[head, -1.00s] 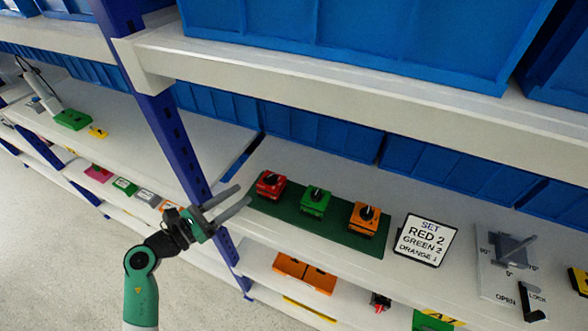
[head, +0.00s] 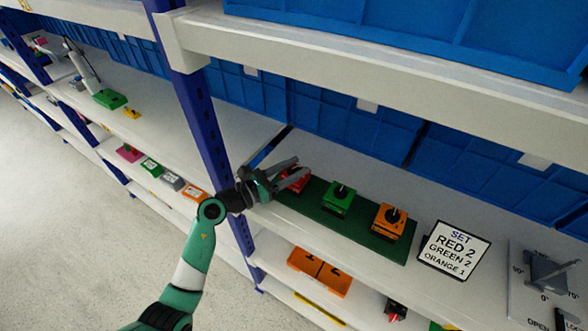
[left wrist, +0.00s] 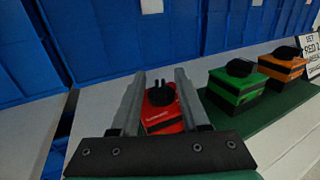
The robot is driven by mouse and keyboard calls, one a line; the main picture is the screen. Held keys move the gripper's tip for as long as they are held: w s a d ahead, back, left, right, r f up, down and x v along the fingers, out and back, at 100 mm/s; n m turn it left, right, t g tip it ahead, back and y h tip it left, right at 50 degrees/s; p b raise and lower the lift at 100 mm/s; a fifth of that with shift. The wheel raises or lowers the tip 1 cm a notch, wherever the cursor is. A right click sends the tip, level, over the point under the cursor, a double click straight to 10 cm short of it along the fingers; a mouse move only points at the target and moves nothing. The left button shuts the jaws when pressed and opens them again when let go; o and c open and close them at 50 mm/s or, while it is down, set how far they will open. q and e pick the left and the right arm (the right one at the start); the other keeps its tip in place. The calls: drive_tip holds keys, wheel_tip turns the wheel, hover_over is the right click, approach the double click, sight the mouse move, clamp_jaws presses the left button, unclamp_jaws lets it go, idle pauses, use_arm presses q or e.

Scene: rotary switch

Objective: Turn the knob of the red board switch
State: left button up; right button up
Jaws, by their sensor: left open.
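The red board switch (head: 297,179) sits at the left end of a dark green board (head: 322,222) on the shelf, partly hidden by my left gripper (head: 299,172) in the head view. In the left wrist view the red switch (left wrist: 161,115) with its black knob (left wrist: 161,92) lies between the two open fingers (left wrist: 160,90). I cannot tell whether the fingers touch it. A green switch (head: 338,198) and an orange switch (head: 390,221) stand to its right on the board. A sign (head: 453,250) reads SET RED 2, GREEN 2, ORANGE 1. My right gripper is not in view.
A blue shelf post (head: 203,125) stands just left of my gripper. Blue bins (head: 370,130) line the back of the shelf. A grey lever panel (head: 540,275) stands at the far right.

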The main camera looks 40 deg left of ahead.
use_arm(q)
clamp_jaws()
drive_tip(key=m+h+b, duration=0.1)
drive_tip(key=b, duration=0.1)
drive_tip(key=m+g+h+b, duration=0.1)
drive_tip(key=h+b, duration=0.1)
drive_tip(key=shift+a+f+h, duration=0.15)
drive_tip(key=shift+f+h, duration=0.15)
drive_tip(key=shift+r+m+h, duration=0.15)
drive_tip(key=shift+m+h, duration=0.15)
drive_tip(key=shift+m, duration=0.1)
drive_tip(key=shift+r, duration=0.1)
unclamp_jaws()
drive_tip(key=shift+r, duration=0.1)
